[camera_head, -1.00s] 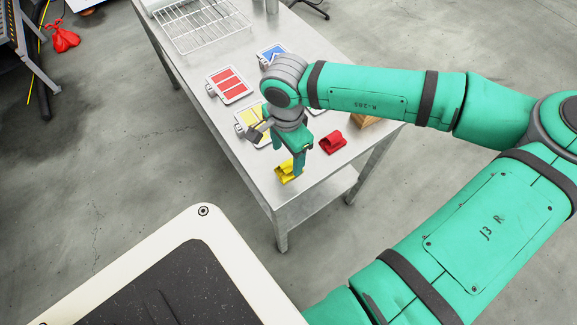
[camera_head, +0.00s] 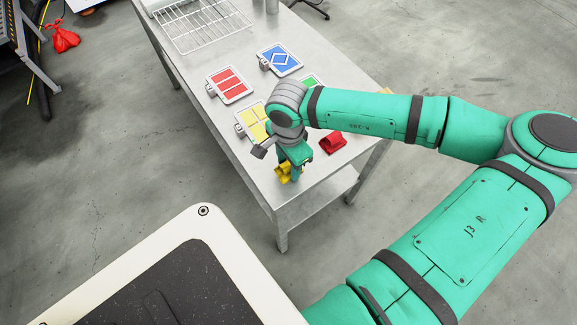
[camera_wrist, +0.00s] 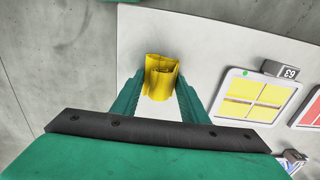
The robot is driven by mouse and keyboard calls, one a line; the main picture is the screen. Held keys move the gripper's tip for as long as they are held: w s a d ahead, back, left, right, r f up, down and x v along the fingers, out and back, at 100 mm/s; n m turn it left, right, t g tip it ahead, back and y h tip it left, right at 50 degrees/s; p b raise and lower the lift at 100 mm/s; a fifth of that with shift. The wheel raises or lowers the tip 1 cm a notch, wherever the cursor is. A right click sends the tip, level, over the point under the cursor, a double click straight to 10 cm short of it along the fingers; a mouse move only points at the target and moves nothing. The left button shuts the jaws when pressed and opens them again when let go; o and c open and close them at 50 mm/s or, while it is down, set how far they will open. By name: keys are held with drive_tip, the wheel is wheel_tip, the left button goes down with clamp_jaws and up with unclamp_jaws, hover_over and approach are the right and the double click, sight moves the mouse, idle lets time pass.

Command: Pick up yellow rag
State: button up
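The yellow rag (camera_head: 284,173) is a small folded cloth on the metal table (camera_head: 317,185), near its front end. It also shows in the wrist view (camera_wrist: 161,76), standing out yellow against the pale tabletop. My gripper (camera_head: 293,172) points down over the rag. In the wrist view my gripper (camera_wrist: 160,88) is open, with one green finger on each side of the rag. I cannot tell whether the fingers touch it. In the head view the gripper partly hides the rag.
A red rag (camera_head: 333,142) lies to the right of my gripper. Panels with yellow (camera_head: 254,120), red (camera_head: 230,84), blue (camera_head: 280,59) and green (camera_head: 311,80) markings lie further back. A wire rack (camera_head: 202,25) is at the far end. The front table edges are close to the rag.

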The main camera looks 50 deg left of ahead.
sight(289, 164)
drive_tip(key=shift+r, duration=0.1)
drive_tip(key=shift+r, duration=0.5)
wheel_tip(289, 164, up, 2)
drive_tip(key=shift+r, duration=0.1)
drive_tip(key=s+a+r, duration=0.3)
drive_tip(key=a+r, duration=0.2)
drive_tip(key=a, duration=0.1)
drive_tip(key=s+a+r, duration=0.3)
drive_tip(key=a+r, duration=0.1)
drive_tip(key=a, duration=0.2)
drive_tip(key=shift+s+a+r, duration=0.25)
drive_tip(key=shift+r, duration=0.1)
